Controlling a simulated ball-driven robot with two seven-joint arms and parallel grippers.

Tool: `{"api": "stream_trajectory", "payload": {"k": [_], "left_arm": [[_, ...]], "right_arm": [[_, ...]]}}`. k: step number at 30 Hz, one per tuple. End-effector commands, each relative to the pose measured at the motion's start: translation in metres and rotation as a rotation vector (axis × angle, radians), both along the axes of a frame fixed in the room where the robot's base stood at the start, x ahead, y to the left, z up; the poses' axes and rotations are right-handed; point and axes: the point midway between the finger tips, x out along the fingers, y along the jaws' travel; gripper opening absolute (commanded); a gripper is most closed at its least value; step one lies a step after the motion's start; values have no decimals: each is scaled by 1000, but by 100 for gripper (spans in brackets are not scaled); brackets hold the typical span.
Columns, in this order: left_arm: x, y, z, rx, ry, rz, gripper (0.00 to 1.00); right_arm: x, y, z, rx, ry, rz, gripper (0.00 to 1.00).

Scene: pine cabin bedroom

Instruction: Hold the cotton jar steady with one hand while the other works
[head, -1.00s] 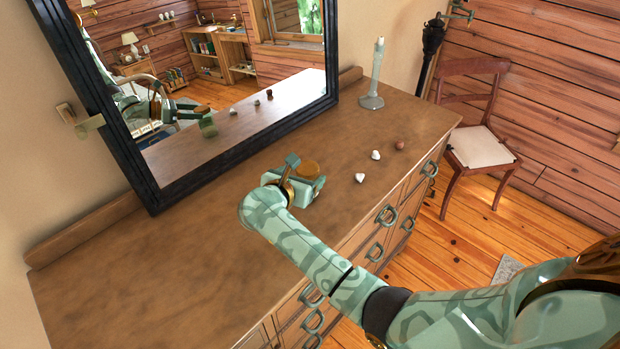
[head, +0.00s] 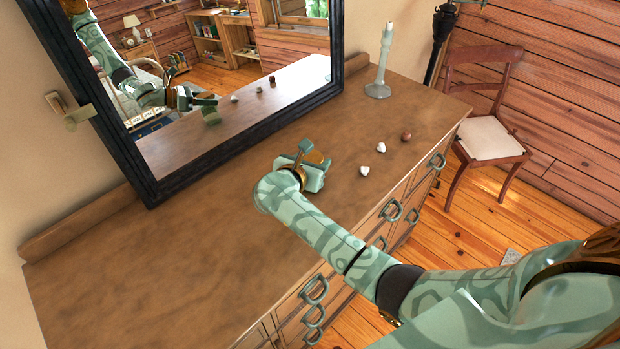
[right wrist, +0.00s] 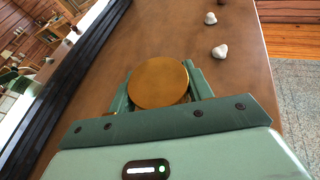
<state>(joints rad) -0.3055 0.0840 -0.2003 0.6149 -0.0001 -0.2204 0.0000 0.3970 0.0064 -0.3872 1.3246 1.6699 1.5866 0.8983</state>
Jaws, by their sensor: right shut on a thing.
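The cotton jar (head: 318,157) stands on the wooden dresser top, mostly hidden behind my right gripper (head: 312,168) in the head view. Its round golden-brown lid (right wrist: 158,82) shows from above in the right wrist view. My right gripper (right wrist: 160,92) is shut on the jar, with one green finger along each side of it. The jar's lower part is hidden in the wrist view. My left gripper is in neither view.
Two small white lumps (head: 381,147) (head: 365,171) and a brown ball (head: 407,136) lie right of the jar. A pale candlestick (head: 378,88) stands at the back. A dark-framed mirror (head: 250,125) borders the dresser (head: 170,265), whose left part is clear. A chair (head: 487,140) stands beyond.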

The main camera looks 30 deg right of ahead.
Motion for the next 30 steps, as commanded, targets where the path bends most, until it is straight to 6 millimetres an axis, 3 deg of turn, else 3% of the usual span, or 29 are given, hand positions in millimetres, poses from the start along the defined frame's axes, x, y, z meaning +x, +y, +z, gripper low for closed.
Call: {"api": "stream_trajectory", "payload": {"k": [7,21,30], "left_arm": [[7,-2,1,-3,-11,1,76],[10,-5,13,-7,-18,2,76],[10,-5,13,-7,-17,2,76]], "right_arm": [[-1,0,1,5,5,-3,23],[-1,0,90,5,0,-2,23],[-1,0,99,2,2,-2,23]]}}
